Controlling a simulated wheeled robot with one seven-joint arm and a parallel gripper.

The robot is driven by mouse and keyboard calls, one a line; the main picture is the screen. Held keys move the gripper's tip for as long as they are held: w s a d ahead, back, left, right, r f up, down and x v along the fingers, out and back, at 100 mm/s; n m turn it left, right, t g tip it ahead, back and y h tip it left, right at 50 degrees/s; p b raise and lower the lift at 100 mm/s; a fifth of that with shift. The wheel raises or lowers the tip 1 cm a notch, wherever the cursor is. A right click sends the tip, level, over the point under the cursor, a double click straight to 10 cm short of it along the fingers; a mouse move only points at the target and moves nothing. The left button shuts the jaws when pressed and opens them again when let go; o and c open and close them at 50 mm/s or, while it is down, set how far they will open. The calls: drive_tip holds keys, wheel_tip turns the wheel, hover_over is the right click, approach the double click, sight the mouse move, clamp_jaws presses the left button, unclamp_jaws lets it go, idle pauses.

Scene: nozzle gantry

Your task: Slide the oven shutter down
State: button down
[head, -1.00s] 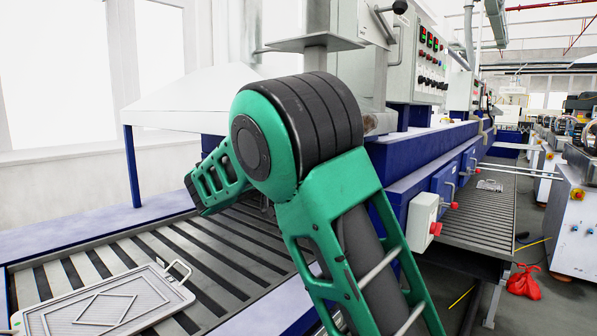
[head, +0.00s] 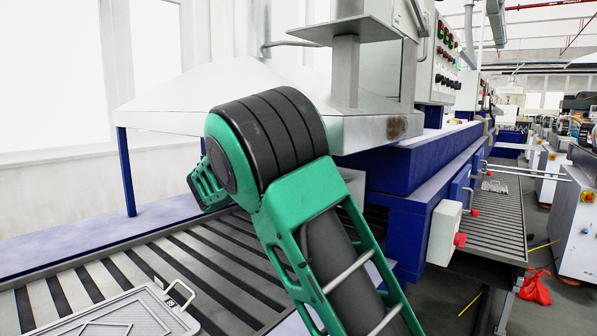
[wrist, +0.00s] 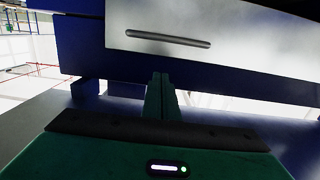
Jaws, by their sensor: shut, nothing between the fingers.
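The oven shutter (wrist: 225,35) shows in the wrist view as a silver panel with a dark slim bar handle (wrist: 168,38) across it, set against blue framing. My gripper (wrist: 160,76) is shut and empty. Its green fingers are together, with their tips below the handle in the picture, and a gap shows between tips and handle. I cannot tell how far off the panel is in depth. In the head view my green arm hides the gripper and most of the oven opening under the hood, so how far the shutter is raised cannot be told.
A slatted conveyor (head: 105,270) runs under the sloped metal hood (head: 200,85), with a flat tray (head: 125,315) on it at the near left. A white box with a red button (head: 444,233) juts from the blue oven body (head: 405,205). A red bag (head: 533,288) lies on the floor at right.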

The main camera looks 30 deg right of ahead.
drive_tip(key=w+d+f, duration=0.2)
drive_tip(key=d+f, duration=0.2)
drive_tip(key=d, duration=0.1)
drive_tip(key=shift+d, duration=0.3)
drive_tip(key=shift+f, duration=0.1)
